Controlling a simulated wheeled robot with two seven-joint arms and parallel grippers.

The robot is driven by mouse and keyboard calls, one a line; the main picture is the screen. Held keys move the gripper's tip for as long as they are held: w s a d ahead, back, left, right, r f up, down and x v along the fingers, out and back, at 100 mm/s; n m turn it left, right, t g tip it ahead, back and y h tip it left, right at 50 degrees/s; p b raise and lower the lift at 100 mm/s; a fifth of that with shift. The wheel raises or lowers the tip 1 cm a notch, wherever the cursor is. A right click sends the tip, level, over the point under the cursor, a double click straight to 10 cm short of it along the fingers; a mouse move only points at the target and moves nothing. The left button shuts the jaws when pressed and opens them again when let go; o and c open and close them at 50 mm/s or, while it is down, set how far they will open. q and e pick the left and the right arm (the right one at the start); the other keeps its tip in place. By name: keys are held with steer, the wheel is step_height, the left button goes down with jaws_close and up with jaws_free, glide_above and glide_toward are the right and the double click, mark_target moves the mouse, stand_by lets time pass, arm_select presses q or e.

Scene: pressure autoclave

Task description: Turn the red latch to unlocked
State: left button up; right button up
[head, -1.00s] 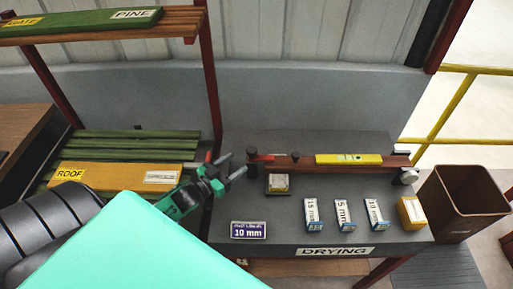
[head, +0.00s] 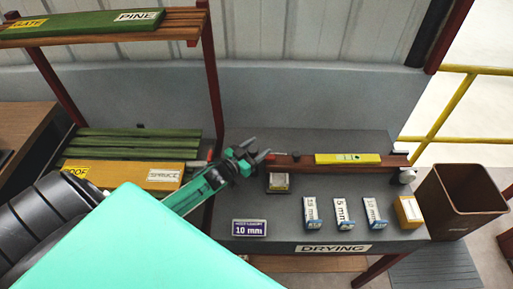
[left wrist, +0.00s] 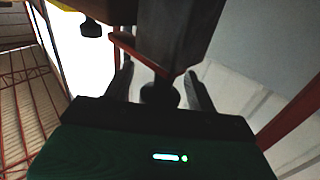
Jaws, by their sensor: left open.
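The red latch (left wrist: 140,52) shows in the left wrist view as a thin red lever above a round black knob (left wrist: 160,92). It sits at the left end of a long brown beam (head: 305,161) on the grey table. In the head view my left gripper (head: 260,150) is at that end and hides most of the latch. In the left wrist view my left gripper (left wrist: 159,84) is open, with one finger on each side of the knob. I cannot tell whether the fingers touch it. My right gripper is not in view.
A yellow level (head: 350,158) lies on the beam. Several small labelled boxes, such as the 10 mm box (head: 249,228), stand on the table (head: 290,236). A rack with green boards (head: 135,145) is at the left. A brown bin (head: 462,203) stands at the right.

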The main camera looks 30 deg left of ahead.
arm_select(q)
steer(key=shift+c, duration=0.3)
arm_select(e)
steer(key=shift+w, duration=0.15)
arm_select(q)
jaws_close()
steer(key=shift+d+m+g+h+b, duration=0.15)
steer(key=shift+m+g+h+b, duration=0.55)
steer(key=shift+m+h, duration=0.7)
steer(key=shift+s+h+b, duration=0.1)
steer(key=shift+h+b, duration=0.25)
steer(key=shift+h, duration=0.45)
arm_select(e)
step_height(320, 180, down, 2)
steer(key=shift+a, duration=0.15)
arm_select(q)
steer(key=shift+d, duration=0.1)
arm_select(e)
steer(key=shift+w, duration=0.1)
arm_select(q)
steer(key=shift+o, duration=0.3)
jaws_free()
